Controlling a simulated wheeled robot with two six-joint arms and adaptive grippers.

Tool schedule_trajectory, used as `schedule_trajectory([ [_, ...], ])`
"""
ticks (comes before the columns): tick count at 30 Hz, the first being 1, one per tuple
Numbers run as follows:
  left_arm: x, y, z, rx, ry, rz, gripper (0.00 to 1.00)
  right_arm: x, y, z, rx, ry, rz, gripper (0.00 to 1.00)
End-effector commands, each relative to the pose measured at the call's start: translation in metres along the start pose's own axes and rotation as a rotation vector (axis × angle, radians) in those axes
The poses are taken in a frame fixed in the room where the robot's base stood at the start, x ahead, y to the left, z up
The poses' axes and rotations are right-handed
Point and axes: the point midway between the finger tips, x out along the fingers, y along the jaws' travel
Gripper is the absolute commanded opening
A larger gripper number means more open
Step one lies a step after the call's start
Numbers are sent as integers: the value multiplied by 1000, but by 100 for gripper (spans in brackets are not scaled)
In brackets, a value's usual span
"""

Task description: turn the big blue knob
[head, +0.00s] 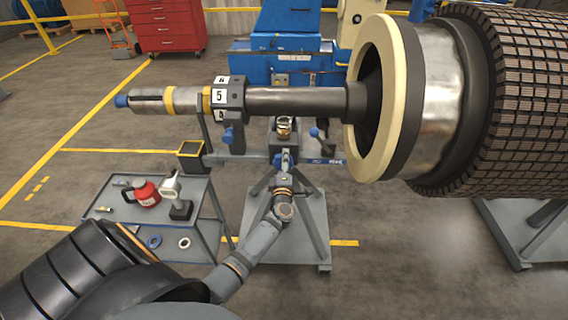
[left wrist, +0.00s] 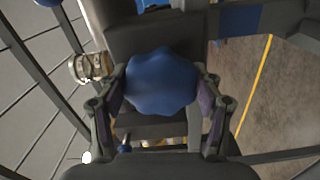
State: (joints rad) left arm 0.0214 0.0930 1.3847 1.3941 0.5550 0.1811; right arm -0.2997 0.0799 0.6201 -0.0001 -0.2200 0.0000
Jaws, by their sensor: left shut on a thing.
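The big blue knob (left wrist: 160,82) sits in the middle of the left wrist view, a round, scalloped knob in front of a dark block. My left gripper (left wrist: 162,95) has one finger on each side of it and is shut on it. In the head view, my left arm reaches from the lower left to the rotor stand, and the left gripper (head: 285,166) is at the stand's front, below the shaft. There the fingers and wrist hide most of the knob. My right gripper is in neither view.
A large rotor (head: 420,90) with a long shaft (head: 295,101) lies above the stand. Smaller blue knobs (head: 229,135) flank the stand's centre. A grey cart (head: 205,212) with a red container (head: 146,193) stands left. A red tool cabinet (head: 168,25) is behind.

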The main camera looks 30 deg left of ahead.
Motion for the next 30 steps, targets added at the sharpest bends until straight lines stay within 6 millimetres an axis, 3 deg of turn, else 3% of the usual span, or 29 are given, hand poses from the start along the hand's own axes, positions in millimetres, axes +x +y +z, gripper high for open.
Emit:
schedule_trajectory([
  [15,0,-1,0,-464,0,-1,34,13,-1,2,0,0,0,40],
  [30,0,1,-1,-700,0,-2,34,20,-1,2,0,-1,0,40],
])
